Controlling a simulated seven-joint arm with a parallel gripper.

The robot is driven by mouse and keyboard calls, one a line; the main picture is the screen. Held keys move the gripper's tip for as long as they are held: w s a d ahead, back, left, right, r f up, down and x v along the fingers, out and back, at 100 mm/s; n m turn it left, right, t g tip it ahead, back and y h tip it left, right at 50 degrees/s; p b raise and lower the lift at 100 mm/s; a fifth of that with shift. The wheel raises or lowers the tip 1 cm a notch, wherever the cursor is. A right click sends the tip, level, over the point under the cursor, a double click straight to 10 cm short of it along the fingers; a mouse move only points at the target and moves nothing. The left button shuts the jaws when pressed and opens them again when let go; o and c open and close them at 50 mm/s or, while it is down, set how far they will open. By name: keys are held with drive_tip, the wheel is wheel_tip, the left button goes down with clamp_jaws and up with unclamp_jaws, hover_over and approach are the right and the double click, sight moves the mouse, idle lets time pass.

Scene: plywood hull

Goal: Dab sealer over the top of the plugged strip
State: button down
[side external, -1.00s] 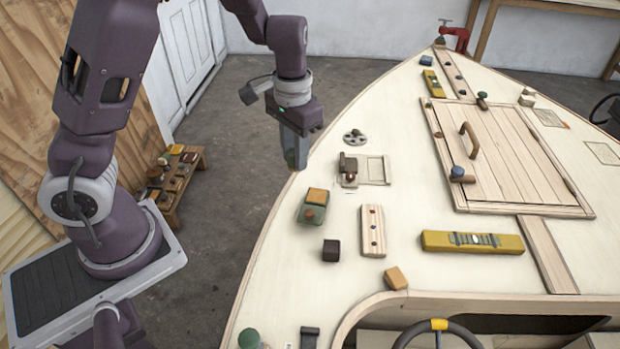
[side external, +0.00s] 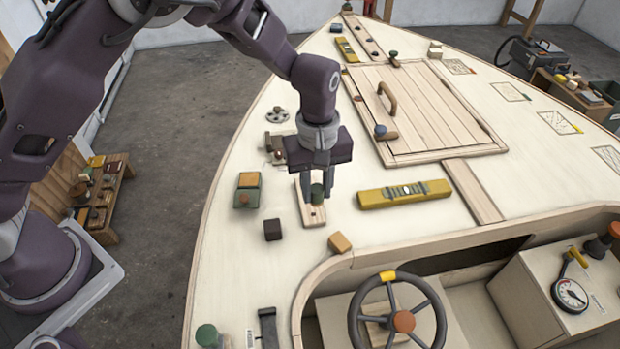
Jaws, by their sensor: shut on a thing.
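The pale wooden strip (side external: 313,218) lies on the plywood deck, left of the yellow level. My gripper (side external: 317,195) is directly over it, fingers pointing down, and hides much of its upper part. One dark plug spot shows near the strip's lower end. The gripper is shut on a small dark green cylinder (side external: 317,193), seemingly the sealer dabber, held upright between the fingers. Its lower end is at or just above the strip; I cannot tell whether it touches.
A green block with an orange top (side external: 247,190) and a dark cube (side external: 272,230) sit left of the strip. An orange block (side external: 340,243) is below it. The yellow level (side external: 404,194) lies right. The cockpit opening and steering wheel (side external: 403,321) are in front.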

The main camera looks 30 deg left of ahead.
hover_over(315, 220)
drive_tip(key=shift+d+f, duration=0.1)
drive_tip(key=shift+f, duration=2.6)
drive_tip(key=shift+w+a+f, duration=0.2)
drive_tip(key=shift+a+f, duration=0.05)
drive_tip(key=shift+f, duration=0.45)
drive_tip(key=shift+w+a, duration=4.25)
drive_tip(key=shift+s+d+f, duration=0.1)
drive_tip(key=shift+s+d, duration=4.35)
drive_tip(key=shift+d+r, duration=0.1)
drive_tip(key=shift+r, duration=4)
